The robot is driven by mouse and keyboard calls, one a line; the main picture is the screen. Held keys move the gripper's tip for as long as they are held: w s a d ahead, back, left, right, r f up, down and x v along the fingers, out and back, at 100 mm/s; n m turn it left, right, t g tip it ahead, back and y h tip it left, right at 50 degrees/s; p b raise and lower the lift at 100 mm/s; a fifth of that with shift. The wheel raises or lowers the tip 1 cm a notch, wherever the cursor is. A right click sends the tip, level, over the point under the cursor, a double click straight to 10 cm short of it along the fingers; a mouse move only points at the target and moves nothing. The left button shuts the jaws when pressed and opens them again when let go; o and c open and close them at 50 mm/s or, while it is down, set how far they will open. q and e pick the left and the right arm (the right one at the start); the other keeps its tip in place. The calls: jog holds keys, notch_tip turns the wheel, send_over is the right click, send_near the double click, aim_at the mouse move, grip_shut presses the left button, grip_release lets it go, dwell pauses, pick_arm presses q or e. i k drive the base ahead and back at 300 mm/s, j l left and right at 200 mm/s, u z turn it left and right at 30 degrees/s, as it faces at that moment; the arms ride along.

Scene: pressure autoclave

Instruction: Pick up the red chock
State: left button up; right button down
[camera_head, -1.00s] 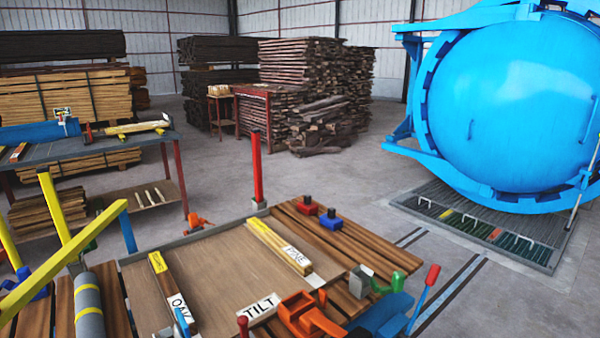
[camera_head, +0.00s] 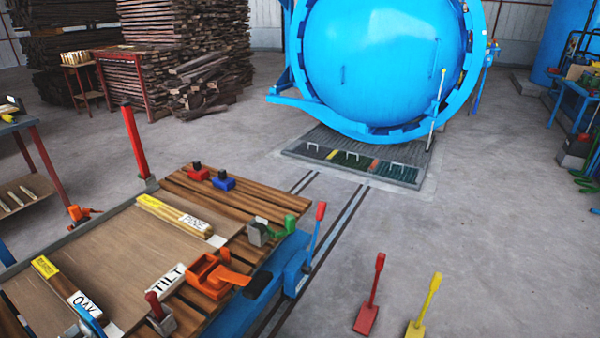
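A red chock (camera_head: 367,314) with an upright red handle and knob stands on the grey floor, right of the wooden cart. A yellow chock (camera_head: 415,328) of the same shape stands just right of it, partly near the bottom edge of the picture. The two are apart, and nothing touches the red one. Neither my left nor my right gripper shows in the head view.
The slatted cart (camera_head: 258,207) carries a tilt tray, wood pieces, an orange clamp (camera_head: 212,276) and a blue part with a red-knobbed lever (camera_head: 316,235). The blue autoclave (camera_head: 385,60) stands behind, above a floor grate (camera_head: 400,173). Floor right of the chocks is clear.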

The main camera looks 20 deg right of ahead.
aim_at(364, 324)
jog(key=z, duration=1.8)
jog(key=i+l+z, duration=0.1)
jog(key=z, duration=0.25)
jog(key=i+z, duration=0.15)
jog(key=z, duration=0.25)
jog(key=i+l+z, duration=0.1)
jog(key=z, duration=0.25)
jog(key=i+l+u, duration=0.1)
jog(key=i+u, duration=0.15)
jog(key=i, duration=2.4)
jog(key=i+u, duration=0.35)
jog(key=i, duration=0.2)
jog(key=i+l+u, duration=0.15)
jog(key=i+u, duration=0.25)
jog(key=i, duration=0.2)
jog(key=i+j+u, duration=0.1)
jog(key=i+u, duration=0.15)
jog(key=u, duration=0.15)
jog(key=i+u, duration=0.5)
jog(key=u, duration=0.25)
